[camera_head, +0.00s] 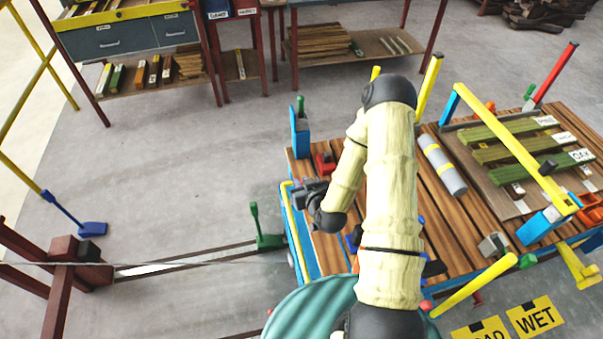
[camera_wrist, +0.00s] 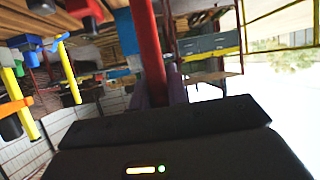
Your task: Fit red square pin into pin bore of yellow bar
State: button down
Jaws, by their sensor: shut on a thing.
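My gripper (camera_head: 308,192) is over the left edge of the wooden-slatted cart, low at the end of my cream-sleeved arm. In the wrist view, my gripper (camera_wrist: 163,95) is shut on a long red square pin (camera_wrist: 149,48), which runs up between the fingers to the top edge. The pin's far end is out of that view, and I cannot make the pin out in the head view. A yellow bar (camera_head: 508,143) lies slantwise across the cart's right side, between blue end brackets, well apart from my gripper. Its pin bore is too small to tell.
A red block (camera_head: 325,163) sits on the cart close to my gripper. A green-handled rail (camera_head: 266,238) stands left of the cart. Open floor (camera_head: 190,180) lies to the left.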

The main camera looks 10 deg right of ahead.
jog(key=s+r+m+h+p, duration=0.1)
jog(key=s+r+p, duration=0.3)
jog(key=p, duration=0.7)
notch_tip(320, 180, up, 3)
jog(key=shift+d+f+h, duration=0.1)
jog(key=shift+d+h, duration=0.05)
jog(key=shift+h, duration=0.15)
